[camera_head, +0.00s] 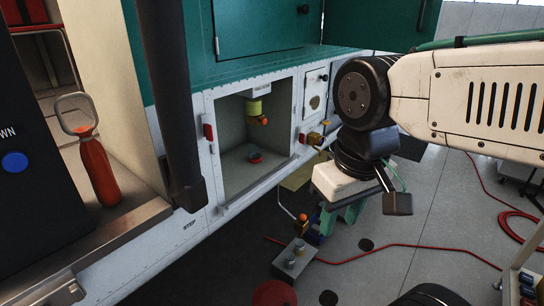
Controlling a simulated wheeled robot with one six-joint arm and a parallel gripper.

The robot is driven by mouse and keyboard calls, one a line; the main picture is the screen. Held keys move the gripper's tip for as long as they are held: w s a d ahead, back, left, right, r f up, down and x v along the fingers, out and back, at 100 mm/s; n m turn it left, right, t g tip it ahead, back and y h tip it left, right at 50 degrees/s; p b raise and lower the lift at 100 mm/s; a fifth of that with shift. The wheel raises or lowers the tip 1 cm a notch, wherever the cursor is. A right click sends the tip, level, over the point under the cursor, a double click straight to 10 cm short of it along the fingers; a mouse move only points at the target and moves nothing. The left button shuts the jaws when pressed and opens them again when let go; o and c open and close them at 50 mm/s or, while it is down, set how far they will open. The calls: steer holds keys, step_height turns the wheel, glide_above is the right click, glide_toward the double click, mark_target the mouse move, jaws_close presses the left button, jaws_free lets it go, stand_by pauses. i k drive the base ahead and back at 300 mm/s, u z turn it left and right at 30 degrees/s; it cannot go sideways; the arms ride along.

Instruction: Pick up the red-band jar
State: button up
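I cannot pick out a jar with a clear red band. Two small grey cylinders (290,259) stand on a grey box on the floor; they are too small to show any band.
The open compartment (228,209) has a yellow fitting (254,107) inside. A red extinguisher-like bottle (100,171) stands on the left ledge. Red hose (400,246) crosses the grey floor. A dark post (172,100) hangs in front.

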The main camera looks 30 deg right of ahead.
mark_target(255, 155)
steer(key=z, duration=0.9)
steer(key=k, duration=1.15)
steer(key=z, duration=0.95)
steer(key=i, duration=0.7)
steer(key=u, duration=0.7)
steer(key=i, duration=1.25)
steer(key=u, duration=1.25)
steer(key=i, duration=0.35)
steer(key=u, duration=0.1)
